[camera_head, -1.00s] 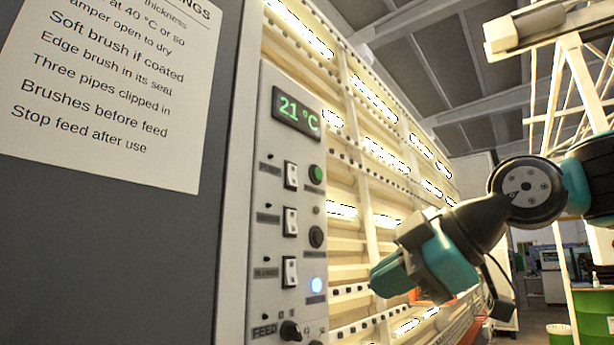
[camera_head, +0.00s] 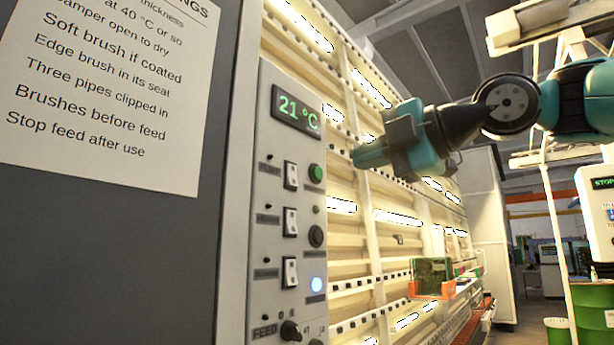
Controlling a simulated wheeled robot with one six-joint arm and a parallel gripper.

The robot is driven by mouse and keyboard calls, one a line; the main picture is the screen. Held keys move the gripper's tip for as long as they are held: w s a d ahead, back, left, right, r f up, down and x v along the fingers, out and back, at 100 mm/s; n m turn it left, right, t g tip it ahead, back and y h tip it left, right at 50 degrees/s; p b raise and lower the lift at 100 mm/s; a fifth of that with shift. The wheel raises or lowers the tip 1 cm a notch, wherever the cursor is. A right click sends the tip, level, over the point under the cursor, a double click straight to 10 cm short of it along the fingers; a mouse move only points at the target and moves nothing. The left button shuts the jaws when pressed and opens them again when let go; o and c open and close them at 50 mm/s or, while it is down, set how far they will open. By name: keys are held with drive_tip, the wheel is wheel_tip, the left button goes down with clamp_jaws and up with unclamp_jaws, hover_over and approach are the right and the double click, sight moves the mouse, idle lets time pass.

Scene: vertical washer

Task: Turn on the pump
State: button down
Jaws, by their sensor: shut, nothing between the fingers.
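The grey control panel (camera_head: 262,210) stands left of centre. Its top white rocker switch (camera_head: 291,176) has a small blurred label that seems to read PUMP, with a dark indicator above it. A green round button (camera_head: 316,173) is to its right. My gripper (camera_head: 358,157) is shut and empty. It points left, right of the top switch and slightly higher in the picture, apparently not touching the panel. The top switch is fully in view.
Two more rocker switches (camera_head: 290,222) sit below, with a black button (camera_head: 316,236), a lit bluish button (camera_head: 316,285) and a FEED knob (camera_head: 290,330). The display (camera_head: 297,110) reads 21 °C. The washer's ribbed rack (camera_head: 350,260) runs behind my gripper. A printed sheet (camera_head: 95,90) hangs left.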

drive_tip(key=p+x, duration=0.3)
drive_tip(key=x, duration=0.7)
drive_tip(key=shift+w+a+r+p, duration=0.1)
drive_tip(key=shift+w+a+p, duration=0.1)
drive_tip(key=shift+a+p, duration=0.2)
drive_tip(key=shift+w+a, duration=0.2)
drive_tip(key=shift+a, duration=0.05)
drive_tip(key=shift+f, duration=0.2)
drive_tip(key=shift+w+a+f+y+b, duration=0.25)
drive_tip(key=shift+f+b, duration=0.2)
drive_tip(key=shift+b, duration=0.8)
drive_tip(key=shift+d+r+p, duration=0.15)
drive_tip(key=shift+r+p, duration=0.25)
drive_tip(key=shift+p, duration=0.1)
drive_tip(key=shift+s+d+f+b, duration=0.15)
drive_tip(key=shift+s+d+b, duration=0.05)
drive_tip(key=shift+b, duration=0.1)
drive_tip(key=b, duration=0.6)
approach(295, 185)
drive_tip(key=s+d+f, duration=0.2)
drive_tip(key=s+d, duration=0.2)
drive_tip(key=d, duration=0.1)
drive_tip(key=shift+a, duration=0.15)
